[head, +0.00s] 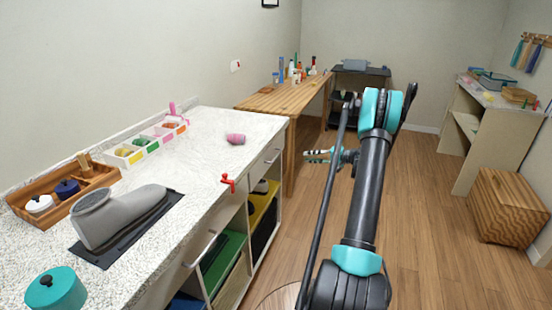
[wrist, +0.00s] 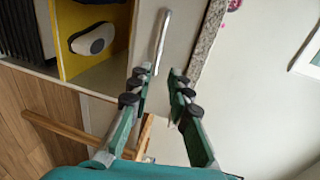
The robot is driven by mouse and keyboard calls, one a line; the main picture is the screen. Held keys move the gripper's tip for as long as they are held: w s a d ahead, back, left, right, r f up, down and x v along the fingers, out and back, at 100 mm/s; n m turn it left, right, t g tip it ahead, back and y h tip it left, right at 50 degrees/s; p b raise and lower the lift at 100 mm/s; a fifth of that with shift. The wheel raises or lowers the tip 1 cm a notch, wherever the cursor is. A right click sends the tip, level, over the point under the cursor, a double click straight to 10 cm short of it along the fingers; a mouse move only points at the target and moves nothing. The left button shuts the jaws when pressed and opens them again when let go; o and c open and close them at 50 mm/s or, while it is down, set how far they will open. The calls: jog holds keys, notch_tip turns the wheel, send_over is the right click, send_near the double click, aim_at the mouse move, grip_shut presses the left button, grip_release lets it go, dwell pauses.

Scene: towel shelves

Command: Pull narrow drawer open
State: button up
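The narrow drawer (head: 262,168) is at the far end of the white counter's front, just under the top. Its front looks closed against the cabinet. It carries a slim metal handle (head: 273,157). In the wrist view the pale drawer front (wrist: 182,40) and its bar handle (wrist: 162,38) lie ahead of my fingers. My gripper (head: 310,156) is in the air to the right of the drawer, apart from it. In the wrist view my gripper (wrist: 161,76) is open, with an empty gap between its green fingers. The handle appears beyond the fingertips, roughly in line with the gap.
A second handle (head: 203,248) is on a nearer drawer. A red hook-like piece (head: 228,182) sits at the counter edge. Open shelves with green (head: 222,262) and yellow (head: 262,205) panels lie below. A wooden table (head: 285,95) stands behind.

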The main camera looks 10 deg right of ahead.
aim_at(276, 157)
jog(key=x, duration=1.7)
jog(key=shift+a, duration=0.2)
grip_shut()
